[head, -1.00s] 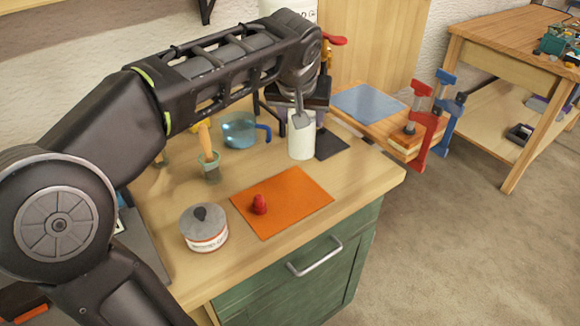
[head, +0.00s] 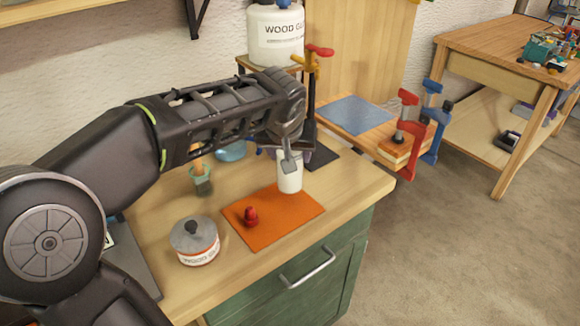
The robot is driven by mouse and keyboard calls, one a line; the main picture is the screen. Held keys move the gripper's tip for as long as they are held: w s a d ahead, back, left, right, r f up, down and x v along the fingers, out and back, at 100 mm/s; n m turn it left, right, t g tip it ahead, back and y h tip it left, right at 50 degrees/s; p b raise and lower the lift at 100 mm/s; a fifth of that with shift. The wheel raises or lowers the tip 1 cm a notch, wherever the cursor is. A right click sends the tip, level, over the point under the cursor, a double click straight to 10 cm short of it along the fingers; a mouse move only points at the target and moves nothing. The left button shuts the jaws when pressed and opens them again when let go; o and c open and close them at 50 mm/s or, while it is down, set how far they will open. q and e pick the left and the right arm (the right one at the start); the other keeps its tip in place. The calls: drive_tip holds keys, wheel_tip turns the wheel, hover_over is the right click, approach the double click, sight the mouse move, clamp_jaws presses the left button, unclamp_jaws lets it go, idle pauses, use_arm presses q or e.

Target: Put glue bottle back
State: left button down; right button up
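The white glue bottle (head: 289,184) is upright at the back edge of the orange mat (head: 290,221). My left gripper (head: 290,163) reaches down from above, its grey finger against the bottle's upper part, and is shut on it. The bottle's top is partly hidden by the gripper. I cannot tell whether its base touches the surface. A small red cap (head: 250,215) stands on the left part of the orange mat. A dark square mat (head: 321,156) lies behind the bottle, partly hidden. My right gripper is not in view.
A grey-lidded tin (head: 196,242) stands at the front left. A green pot with a brush (head: 202,184) and a blue mug (head: 231,151) are behind my arm. A large wood glue jug (head: 274,36) stands on a rear stand. Red and blue clamps (head: 407,135) are at the right.

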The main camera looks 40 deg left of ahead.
use_arm(q)
drive_tip(key=shift+f, duration=1.8)
drive_tip(key=shift+f, duration=0.1)
drive_tip(key=shift+f+b, duration=0.15)
drive_tip(key=shift+b, duration=0.2)
drive_tip(key=c, duration=0.5)
unclamp_jaws()
drive_tip(key=shift+r+p, duration=0.35)
drive_tip(key=shift+p, duration=0.05)
drive_tip(key=v, duration=1.2)
drive_tip(key=shift+d+f, duration=0.1)
